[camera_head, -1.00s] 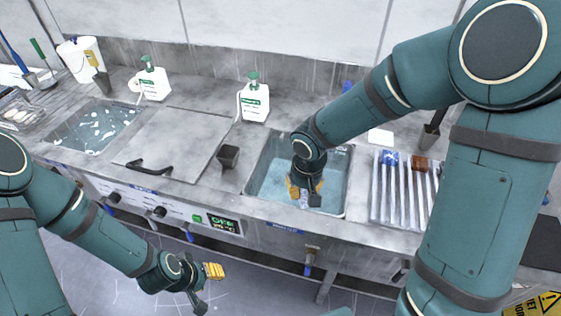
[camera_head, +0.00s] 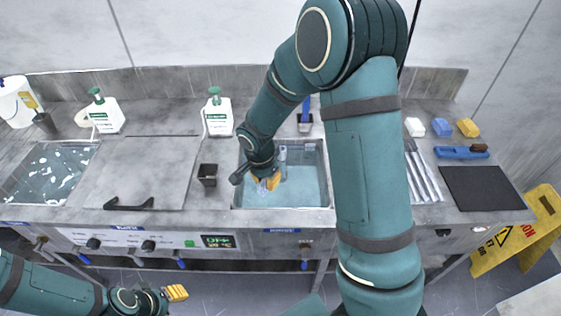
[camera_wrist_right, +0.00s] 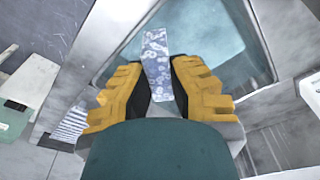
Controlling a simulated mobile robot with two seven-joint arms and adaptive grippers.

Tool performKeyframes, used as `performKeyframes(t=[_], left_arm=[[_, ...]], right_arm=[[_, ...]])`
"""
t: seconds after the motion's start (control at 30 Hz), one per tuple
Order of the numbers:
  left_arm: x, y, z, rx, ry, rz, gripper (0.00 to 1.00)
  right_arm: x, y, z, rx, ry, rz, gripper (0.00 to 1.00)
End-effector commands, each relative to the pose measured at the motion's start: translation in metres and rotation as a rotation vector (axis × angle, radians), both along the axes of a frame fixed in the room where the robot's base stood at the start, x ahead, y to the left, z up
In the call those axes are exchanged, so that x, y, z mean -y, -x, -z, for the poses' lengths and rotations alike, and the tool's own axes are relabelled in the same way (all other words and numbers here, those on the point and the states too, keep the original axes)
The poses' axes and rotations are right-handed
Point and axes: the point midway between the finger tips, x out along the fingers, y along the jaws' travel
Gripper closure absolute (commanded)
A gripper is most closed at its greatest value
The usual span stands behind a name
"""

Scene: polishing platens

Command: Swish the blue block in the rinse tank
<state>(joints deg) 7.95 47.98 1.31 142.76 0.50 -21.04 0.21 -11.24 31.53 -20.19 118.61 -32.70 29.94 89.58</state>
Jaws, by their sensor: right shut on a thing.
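My right gripper (camera_head: 266,183) is over the left part of the rinse tank (camera_head: 310,192), which holds pale blue water. In the right wrist view the gripper (camera_wrist_right: 160,85) is shut on a block (camera_wrist_right: 156,58), a narrow pale blue-grey piece mottled with white patches. The block sticks out past the yellow fingertips, with the tank (camera_wrist_right: 215,40) beyond it. I cannot tell whether its end is under water. My left gripper (camera_head: 172,294) is low at the left, in front of the counter. Its yellow pad shows, but its opening is unclear.
A dark cup (camera_head: 207,174) stands just left of the tank. A lidded bath (camera_head: 140,172) and a second open tank (camera_head: 50,172) are further left. White, blue (camera_head: 442,127) and yellow blocks stand at the back right. A wet-floor sign (camera_head: 520,230) stands right.

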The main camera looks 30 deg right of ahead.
Motion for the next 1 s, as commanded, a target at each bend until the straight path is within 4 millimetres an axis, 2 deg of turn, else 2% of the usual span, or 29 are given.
performKeyframes(t=[0.03,0.2,0.3,0.4,0.67,1.0], left_arm=[[0.000,0.000,-0.010,0.001,0.001,0.000,0.57],[-0.001,-0.001,-0.025,0.005,0.002,-0.002,0.57],[-0.001,-0.002,-0.031,0.005,0.002,-0.004,0.57],[-0.002,-0.002,-0.033,0.007,0.003,-0.004,0.57],[-0.001,-0.002,-0.024,0.006,0.002,-0.005,0.57],[-0.001,-0.003,0.001,0.006,-0.003,-0.007,0.57]], right_arm=[[0.011,-0.004,-0.002,-0.002,0.003,0.140,1.00],[0.041,-0.015,0.001,0.000,0.001,0.595,1.00],[0.053,-0.018,0.003,0.000,0.000,0.781,1.00],[0.061,-0.020,0.004,0.002,-0.001,0.892,1.00],[0.063,-0.020,0.018,0.000,-0.001,0.949,1.00],[0.063,-0.020,0.055,0.000,-0.001,0.946,1.00]])
